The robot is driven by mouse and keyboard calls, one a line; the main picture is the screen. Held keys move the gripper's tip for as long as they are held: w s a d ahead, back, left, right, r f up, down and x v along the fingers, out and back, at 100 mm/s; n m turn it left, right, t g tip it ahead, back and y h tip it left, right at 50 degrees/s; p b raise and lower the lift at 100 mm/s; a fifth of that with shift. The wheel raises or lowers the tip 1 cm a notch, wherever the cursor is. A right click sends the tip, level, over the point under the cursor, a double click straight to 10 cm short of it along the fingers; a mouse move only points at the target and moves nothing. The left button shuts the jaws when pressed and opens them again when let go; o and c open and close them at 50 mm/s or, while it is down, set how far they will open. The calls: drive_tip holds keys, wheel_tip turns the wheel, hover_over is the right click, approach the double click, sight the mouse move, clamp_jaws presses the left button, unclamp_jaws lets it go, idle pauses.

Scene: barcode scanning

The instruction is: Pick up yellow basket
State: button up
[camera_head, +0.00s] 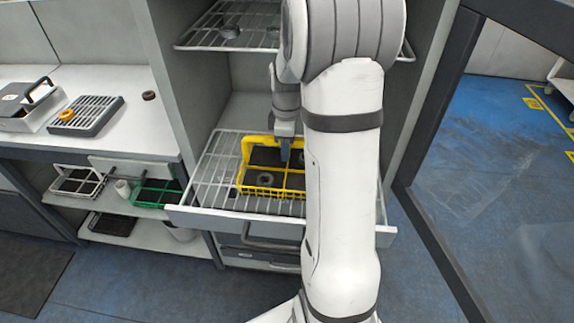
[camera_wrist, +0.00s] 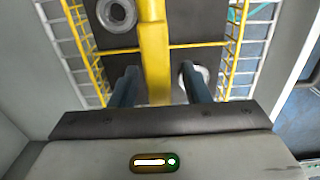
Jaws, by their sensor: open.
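The yellow basket (camera_head: 246,187) sits on a pulled-out white wire shelf in the cabinet. It has a tall handle and holds grey ring-shaped parts on dark inserts. My gripper (camera_head: 285,155) reaches down over the basket, and my arm hides the basket's right part. In the wrist view, the two dark fingers of my gripper (camera_wrist: 160,85) stand open on either side of the yellow handle bar (camera_wrist: 153,45). Grey round parts (camera_wrist: 117,14) show inside the basket to the left and right of the bar.
The wire shelf (camera_head: 215,170) has a white front rail. Another wire rack (camera_head: 205,38) is above it. A worktop at left carries a grey slotted tray (camera_head: 88,115). Below it are a white basket (camera_head: 75,182) and a green basket (camera_head: 155,192). An open door (camera_head: 440,200) stands at right.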

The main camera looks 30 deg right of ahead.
drive_tip(key=shift+f, duration=0.1)
drive_tip(key=shift+c, duration=0.5)
clamp_jaws()
idle(0.3)
